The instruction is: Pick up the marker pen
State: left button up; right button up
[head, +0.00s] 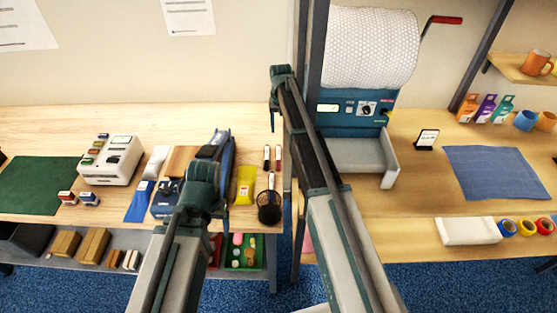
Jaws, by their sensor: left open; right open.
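Two slim white-and-dark pen-like items, likely marker pens (278,157), lie side by side near the right end of the left bench. A third similar one (271,181) shows at the mouth of a black mesh cup (269,208). I cannot tell which one is the marker pen. My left gripper (204,180) is over the left bench, left of the pens; its fingers are mostly hidden by my own arm. My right gripper (275,103) is beyond and above the pens, at the gap between the benches. Both are open, and I see nothing held.
A yellow packet (245,184) and a blue holder (227,160) lie left of the pens. A white label machine (111,160) and green mat (42,184) are further left. A bubble-wrap dispenser (348,127) stands right, near a blue mat (497,172). The left bench's back is clear.

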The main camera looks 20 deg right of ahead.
jog(key=b, duration=0.7)
send_over(279, 153)
jog(key=f, duration=0.7)
jog(key=shift+d+f, duration=0.25)
jog(key=f+b, duration=0.5)
jog(key=shift+a+f, duration=0.1)
jog(key=shift+a, duration=0.25)
grip_shut()
